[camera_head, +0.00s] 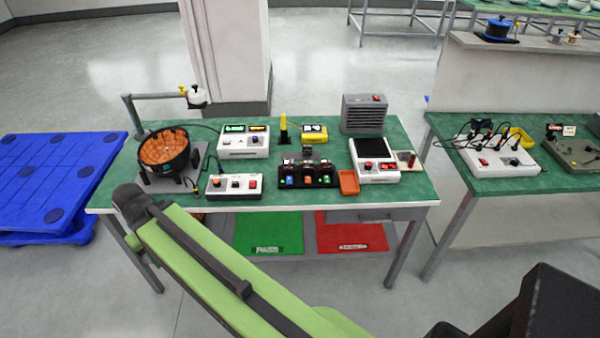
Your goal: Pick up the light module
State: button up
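I cannot tell for sure which item is the light module. A black rack (310,184) stands near the front middle of the green-topped table, with several small dark modules in it that show blue, orange and green faces. One more small dark block (307,152) stands just behind the rack. My green arm link crosses the lower left of the view and ends in a dark joint at the table's front left corner. A dark part of my body fills the lower right corner. No gripper fingers can be made out.
The green table (400,199) also carries an orange-lined round bowl fixture (165,148), white control boxes (243,141), a grey vented unit (364,114), and an orange tray (348,182). Green (268,232) and red (350,232) mats lie below. A blue pallet (60,180) is left, another bench (540,186) right.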

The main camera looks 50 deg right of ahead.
aim_at(306, 164)
jog(key=z, duration=0.3)
jog(key=i, duration=1)
jog(key=u, duration=0.3)
